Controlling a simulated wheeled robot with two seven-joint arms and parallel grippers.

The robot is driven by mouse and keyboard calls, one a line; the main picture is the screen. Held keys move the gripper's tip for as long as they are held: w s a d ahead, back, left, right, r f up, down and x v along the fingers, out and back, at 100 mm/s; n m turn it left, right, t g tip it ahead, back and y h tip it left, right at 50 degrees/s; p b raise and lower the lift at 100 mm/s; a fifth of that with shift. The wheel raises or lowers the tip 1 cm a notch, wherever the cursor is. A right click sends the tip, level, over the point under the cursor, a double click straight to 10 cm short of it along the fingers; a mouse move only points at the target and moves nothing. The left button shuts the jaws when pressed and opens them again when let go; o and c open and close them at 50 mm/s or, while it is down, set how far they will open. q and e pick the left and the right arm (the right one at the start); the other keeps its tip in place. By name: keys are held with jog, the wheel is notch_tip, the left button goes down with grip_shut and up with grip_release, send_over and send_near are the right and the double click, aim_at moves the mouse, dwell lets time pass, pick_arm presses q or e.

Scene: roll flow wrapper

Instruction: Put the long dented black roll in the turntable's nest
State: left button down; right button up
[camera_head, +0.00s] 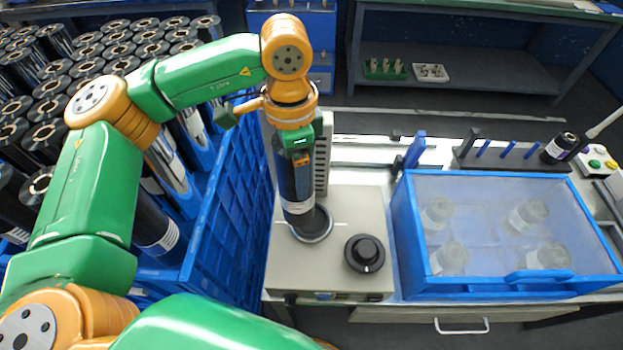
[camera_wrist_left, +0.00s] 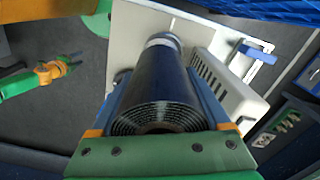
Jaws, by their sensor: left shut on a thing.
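My left gripper (camera_head: 295,150) is shut on a long black roll (camera_head: 292,182), which hangs below it nearly upright, slightly tilted. The left wrist view shows the roll (camera_wrist_left: 162,80) between the fingers, its wound near end close to the camera. A whitish band rings its far end. The turntable's nest (camera_head: 316,235), a dark round seat with a light rim, is on the pale machine top, right at the roll's lower end. I cannot tell whether the roll touches it. No dent shows. A small right gripper (camera_wrist_left: 68,63) appears in the left wrist view; its finger gap is unclear.
A black knob (camera_head: 364,253) stands right of the nest. A grey vented column (camera_head: 323,155) rises behind the roll. A blue crate (camera_head: 225,215) with many black rolls stands left. A blue-framed clear-lidded box (camera_head: 405,245) is at the right, with a rack (camera_head: 510,158) behind it.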

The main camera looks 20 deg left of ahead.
pick_arm(q)
jog(key=f, duration=0.2)
jog(key=w+d+f+b, duration=0.1)
jog(key=f, duration=0.2)
jog(key=w+f+b, duration=0.1)
jog(key=f, duration=0.1)
jog(key=shift+w+d+f, duration=0.15)
jog(key=shift+w+d, duration=0.1)
jog(key=shift+d, duration=0.15)
jog(key=shift+w, duration=0.1)
jog(key=shift+c, duration=1.4)
grip_release()
jog(key=shift+o, duration=1.4)
notch_tip(320, 180, up, 12)
jog(key=p, duration=1.1)
jog(key=shift+r+p, duration=0.2)
jog(key=shift+p, duration=0.1)
